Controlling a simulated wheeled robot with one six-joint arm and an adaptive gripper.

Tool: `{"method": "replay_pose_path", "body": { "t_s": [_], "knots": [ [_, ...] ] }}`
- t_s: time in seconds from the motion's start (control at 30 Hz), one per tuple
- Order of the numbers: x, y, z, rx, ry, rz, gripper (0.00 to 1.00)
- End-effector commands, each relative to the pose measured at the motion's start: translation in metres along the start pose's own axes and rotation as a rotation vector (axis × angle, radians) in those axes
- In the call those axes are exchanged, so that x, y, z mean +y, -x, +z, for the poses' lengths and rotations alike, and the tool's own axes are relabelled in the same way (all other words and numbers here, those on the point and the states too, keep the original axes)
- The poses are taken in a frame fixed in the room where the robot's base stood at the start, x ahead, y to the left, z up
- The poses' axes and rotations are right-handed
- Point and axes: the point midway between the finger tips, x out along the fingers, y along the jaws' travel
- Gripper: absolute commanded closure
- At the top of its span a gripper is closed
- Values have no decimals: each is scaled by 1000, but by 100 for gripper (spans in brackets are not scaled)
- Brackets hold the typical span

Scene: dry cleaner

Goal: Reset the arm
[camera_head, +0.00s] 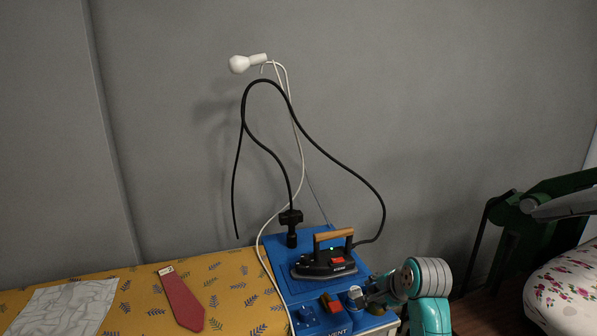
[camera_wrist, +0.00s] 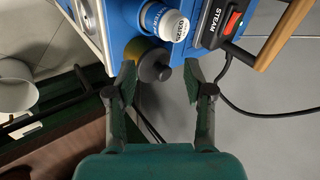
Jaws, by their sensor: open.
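My gripper (camera_wrist: 160,72) is open in the wrist view, its two dark green fingers spread apart with nothing held between them. A grey round knob (camera_wrist: 154,68) on the blue ironing unit shows between the fingertips; I cannot tell whether they touch it. In the head view my gripper (camera_head: 372,292) is at the right front corner of the blue unit (camera_head: 276,262), beside the iron. My teal arm enters from the lower right and partly hides that corner.
A black iron (camera_head: 325,266) with a wooden handle stands on the blue unit, its black cord looping up. A red tie (camera_head: 181,298) and grey cloth (camera_head: 66,306) lie on the yellow patterned board (camera_head: 232,292). A floral padded board (camera_head: 566,293) stands at right.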

Motion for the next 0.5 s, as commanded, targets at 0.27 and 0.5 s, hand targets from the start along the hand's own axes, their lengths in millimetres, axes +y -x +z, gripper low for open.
{"method": "replay_pose_path", "body": {
  "t_s": [0.27, 0.5],
  "knots": [
    [96, -44, 38, 54, 123, -55, 48],
    [173, -56, 71, 114, 238, -100, 48]
  ]
}}
